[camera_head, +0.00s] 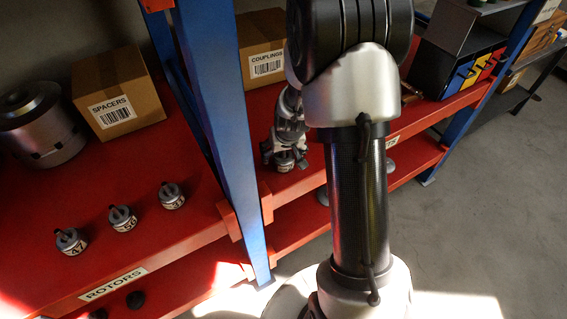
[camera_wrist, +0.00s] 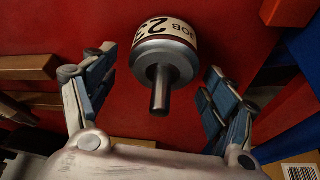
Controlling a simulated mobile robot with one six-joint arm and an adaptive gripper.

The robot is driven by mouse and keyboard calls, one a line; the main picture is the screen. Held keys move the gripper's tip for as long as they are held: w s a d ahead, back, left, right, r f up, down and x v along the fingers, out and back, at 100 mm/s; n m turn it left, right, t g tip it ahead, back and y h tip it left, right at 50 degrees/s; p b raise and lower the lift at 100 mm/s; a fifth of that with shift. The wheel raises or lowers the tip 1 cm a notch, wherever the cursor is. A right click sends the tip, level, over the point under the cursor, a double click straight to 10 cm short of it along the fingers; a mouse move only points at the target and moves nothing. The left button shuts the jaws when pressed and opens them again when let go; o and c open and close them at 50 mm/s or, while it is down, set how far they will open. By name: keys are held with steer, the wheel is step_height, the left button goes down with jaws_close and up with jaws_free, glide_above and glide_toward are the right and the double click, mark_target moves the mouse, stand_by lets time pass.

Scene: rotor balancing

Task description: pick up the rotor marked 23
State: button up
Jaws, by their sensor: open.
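The rotor marked 23 (camera_wrist: 166,57) is a grey metal cylinder with a cream label band and a short shaft, standing on a red shelf. In the wrist view its shaft points towards me and its label is upside down and partly turned away. My gripper (camera_wrist: 160,82) is open, with one blue-padded finger on each side of the rotor and visible gaps to both. In the head view my gripper (camera_head: 285,150) is over the rotor (camera_head: 284,166), whose upper part is hidden by the fingers.
Three other rotors, including one marked 47 (camera_head: 71,241), stand on the left shelf (camera_head: 120,196). A blue post (camera_head: 215,110) stands left of my gripper. A couplings box (camera_head: 262,52) is behind it. A spacers box (camera_head: 117,92) sits at left.

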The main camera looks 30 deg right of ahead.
steer(key=shift+w+f, duration=0.2)
steer(key=shift+f, duration=0.3)
steer(key=shift+r, duration=0.15)
steer(key=shift+c, duration=0.5)
jaws_close()
steer(key=shift+d, duration=0.1)
